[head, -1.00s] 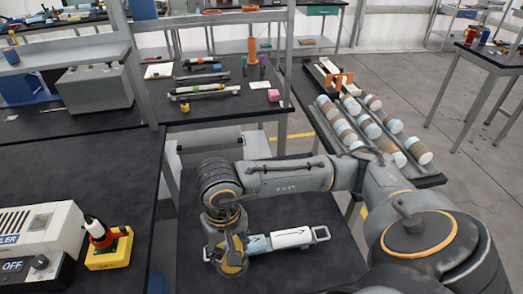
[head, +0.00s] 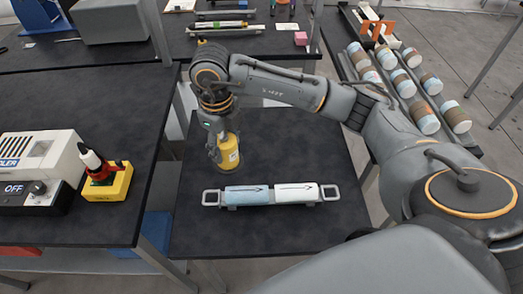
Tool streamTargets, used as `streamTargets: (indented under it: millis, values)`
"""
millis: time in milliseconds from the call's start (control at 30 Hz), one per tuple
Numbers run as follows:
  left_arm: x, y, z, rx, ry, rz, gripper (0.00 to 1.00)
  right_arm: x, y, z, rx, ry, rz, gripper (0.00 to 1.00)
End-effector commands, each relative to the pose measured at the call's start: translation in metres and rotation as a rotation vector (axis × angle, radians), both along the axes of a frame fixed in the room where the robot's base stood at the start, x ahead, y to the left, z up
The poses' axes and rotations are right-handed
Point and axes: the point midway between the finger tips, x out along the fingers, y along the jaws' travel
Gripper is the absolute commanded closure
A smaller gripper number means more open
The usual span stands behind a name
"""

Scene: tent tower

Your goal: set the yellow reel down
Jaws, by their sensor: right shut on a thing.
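The yellow reel (head: 229,155) is a short yellow cylinder with a pale label on its side. My right gripper (head: 215,145) points down and is shut on it from the left and above. The reel is upright over the dark small table (head: 285,145), behind a rack with a blue and a white cylinder. I cannot tell whether its base touches the table top. My left gripper is not in view.
The rack with blue and white cylinders (head: 292,193) lies across the small table. A shelf of striped cylinders (head: 425,118) is at right. The small table's right part is clear.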

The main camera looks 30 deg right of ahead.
Motion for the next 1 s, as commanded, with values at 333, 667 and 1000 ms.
streamTargets:
  millis: [333,667,1000]
  values:
    - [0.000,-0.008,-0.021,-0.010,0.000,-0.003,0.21,0.036,0.002,0.004,0.020,-0.013,-0.927,1.00]
    - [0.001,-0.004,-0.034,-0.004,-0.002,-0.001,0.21,0.061,0.004,0.010,0.028,-0.010,-1.691,1.00]
    - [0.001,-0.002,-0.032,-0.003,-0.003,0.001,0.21,0.065,-0.011,0.008,0.025,-0.007,-1.945,1.00]
